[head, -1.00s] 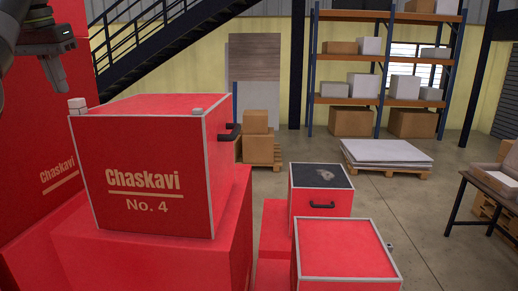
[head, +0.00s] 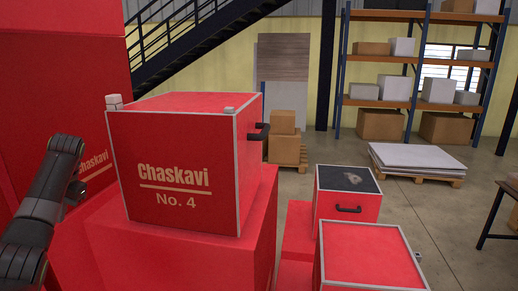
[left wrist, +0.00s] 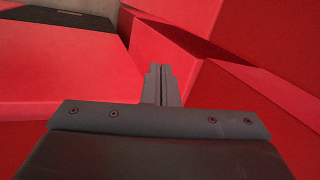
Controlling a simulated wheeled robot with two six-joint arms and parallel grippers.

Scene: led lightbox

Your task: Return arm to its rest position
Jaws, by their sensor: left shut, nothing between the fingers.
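My left arm comes in at the lower left of the head view, beside the left face of the large red box (head: 180,175) marked "Chaskavi No. 4". My left gripper (head: 77,192) is small and partly hidden by the arm there, in front of the red wall. In the left wrist view the left gripper (left wrist: 161,82) shows its two fingers together, with nothing between them. Red surfaces lie around it in that view. My right gripper is in neither view.
The large box stands on a red plinth (head: 190,250). To its right are a smaller red box with a dark top (head: 348,180) and a red box with a pale-edged lid (head: 370,255). A tall red wall (head: 65,60) rises at the left. Open floor (head: 425,215) lies further right.

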